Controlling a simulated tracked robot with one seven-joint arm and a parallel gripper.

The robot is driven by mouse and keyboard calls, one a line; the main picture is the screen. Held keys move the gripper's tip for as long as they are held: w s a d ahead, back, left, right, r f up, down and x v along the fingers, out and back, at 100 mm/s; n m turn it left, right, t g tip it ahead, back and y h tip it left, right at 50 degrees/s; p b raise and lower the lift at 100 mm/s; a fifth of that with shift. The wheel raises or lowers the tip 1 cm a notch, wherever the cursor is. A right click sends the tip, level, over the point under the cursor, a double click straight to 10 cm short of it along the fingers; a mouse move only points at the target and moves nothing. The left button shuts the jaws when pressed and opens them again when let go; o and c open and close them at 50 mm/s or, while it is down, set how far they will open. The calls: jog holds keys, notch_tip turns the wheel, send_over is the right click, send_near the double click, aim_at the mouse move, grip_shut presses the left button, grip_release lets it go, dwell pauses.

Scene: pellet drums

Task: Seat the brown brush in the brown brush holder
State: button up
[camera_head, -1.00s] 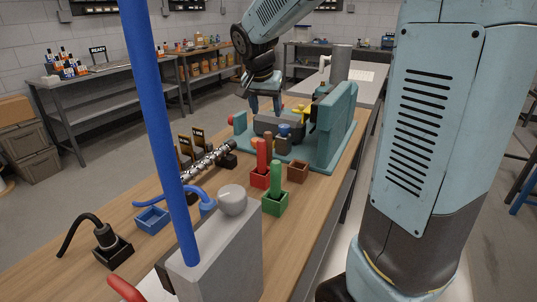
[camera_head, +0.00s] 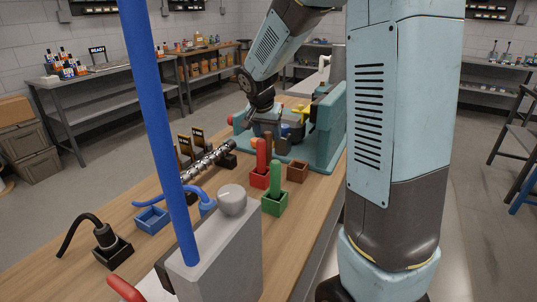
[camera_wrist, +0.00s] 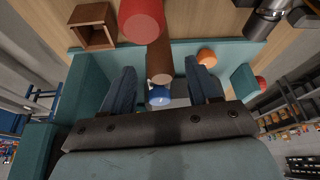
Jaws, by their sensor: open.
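The brown brush (camera_head: 268,143) shows as a brown shaft behind the red brush in the head view. In the wrist view the brown brush (camera_wrist: 160,58) lies between the spread fingers of my gripper (camera_wrist: 160,72), with a gap on each side. The brown brush holder (camera_head: 297,171) is an empty, open square box on the bench, right of the red brush. It also shows at the upper left of the wrist view (camera_wrist: 93,25). My gripper is open. Its fingertips are hard to make out in the head view.
A red brush (camera_head: 261,157) and a green brush (camera_head: 275,175) stand in matching holders close by. A teal fixture (camera_head: 325,130) with a tall wall is behind the brown holder. An orange knob (camera_wrist: 207,57) and a blue knob (camera_wrist: 159,95) lie near my fingers.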

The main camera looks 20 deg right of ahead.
aim_at(268, 139)
jog(key=shift+x, duration=1.9)
jog(key=shift+a, duration=0.15)
grip_shut()
